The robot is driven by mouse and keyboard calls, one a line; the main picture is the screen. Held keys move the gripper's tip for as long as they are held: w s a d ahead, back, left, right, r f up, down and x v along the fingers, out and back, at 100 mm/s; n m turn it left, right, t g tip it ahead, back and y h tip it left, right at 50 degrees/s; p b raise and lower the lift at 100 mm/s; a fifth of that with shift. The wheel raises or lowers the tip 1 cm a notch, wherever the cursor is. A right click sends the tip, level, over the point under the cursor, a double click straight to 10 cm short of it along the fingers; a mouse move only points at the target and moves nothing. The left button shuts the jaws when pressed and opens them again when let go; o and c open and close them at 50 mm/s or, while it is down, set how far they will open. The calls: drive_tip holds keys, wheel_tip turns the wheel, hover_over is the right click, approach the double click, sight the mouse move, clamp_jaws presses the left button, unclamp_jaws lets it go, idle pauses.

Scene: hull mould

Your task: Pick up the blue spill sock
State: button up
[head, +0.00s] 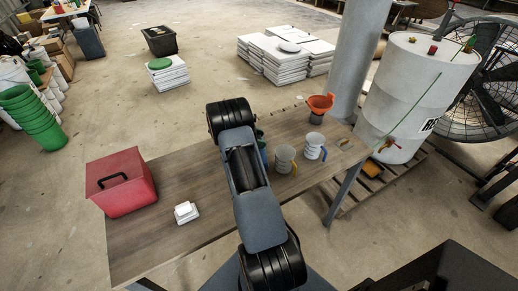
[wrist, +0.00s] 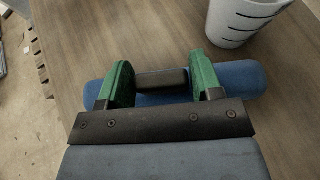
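The blue spill sock (wrist: 246,76) is a long blue roll lying across the wrist view. A dark block (wrist: 162,79) shows at its middle. My gripper (wrist: 161,82) has its two green fingers apart, one at each end of the dark block, with the sock reaching out past both fingers. I cannot tell whether the fingers press on the block or only stand beside it. In the head view my arm hides most of this spot; only a bit of blue (head: 263,154) shows beside my arm. Whether the sock touches the table is unclear.
The wooden table (head: 165,240) carries a red box (head: 121,182), white blocks (head: 186,212), a yellow-handled mug (head: 285,158), a blue-handled mug (head: 314,146) and an orange funnel (head: 320,103). A pale cup (wrist: 238,20) stands close beyond the sock. The table's left part has free room.

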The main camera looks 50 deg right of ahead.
drive_tip(key=c, duration=0.9)
drive_tip(key=shift+r, duration=0.1)
